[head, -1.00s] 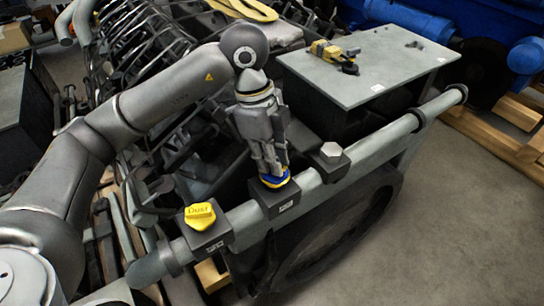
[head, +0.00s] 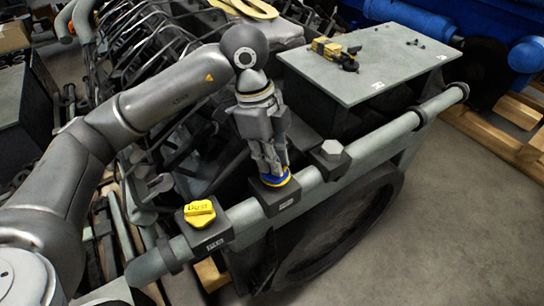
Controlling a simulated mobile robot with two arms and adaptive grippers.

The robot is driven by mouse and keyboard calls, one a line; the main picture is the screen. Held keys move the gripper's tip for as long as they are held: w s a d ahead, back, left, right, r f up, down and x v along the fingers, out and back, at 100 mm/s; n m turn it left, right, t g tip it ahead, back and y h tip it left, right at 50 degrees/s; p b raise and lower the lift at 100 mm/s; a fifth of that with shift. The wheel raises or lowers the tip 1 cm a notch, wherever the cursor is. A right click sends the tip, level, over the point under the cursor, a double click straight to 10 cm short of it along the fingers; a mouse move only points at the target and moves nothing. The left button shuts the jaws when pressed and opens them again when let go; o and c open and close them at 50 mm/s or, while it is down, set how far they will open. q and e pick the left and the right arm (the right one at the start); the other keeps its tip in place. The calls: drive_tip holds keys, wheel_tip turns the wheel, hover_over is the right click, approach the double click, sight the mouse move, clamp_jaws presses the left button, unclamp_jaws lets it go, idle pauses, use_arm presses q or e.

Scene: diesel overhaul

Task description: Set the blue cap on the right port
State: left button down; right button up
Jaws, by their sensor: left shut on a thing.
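My left gripper (head: 274,172) points down over the middle port block (head: 281,201) on the grey pipe. Its fingers are shut on the blue cap (head: 276,182), which is at the top of that block with some yellow showing around it. The fingers hide part of the cap, and I cannot tell whether it is fully seated. A yellow cap marked "Dust" (head: 200,213) sits on the left port block (head: 212,237). The right port block (head: 333,164) has a silver hexagonal piece (head: 331,149) on top. My right gripper is not in view.
The grey pipe (head: 395,128) runs diagonally in front of the engine. A grey-topped table (head: 365,80) behind it carries a yellow and black tool (head: 336,52) and small dark parts. Wooden pallet boards (head: 500,137) lie at the right. The floor at lower right is clear.

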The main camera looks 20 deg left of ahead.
use_arm(q)
drive_tip(key=c, duration=1.3)
unclamp_jaws()
drive_tip(key=shift+c, duration=0.2)
drive_tip(key=v, duration=1.2)
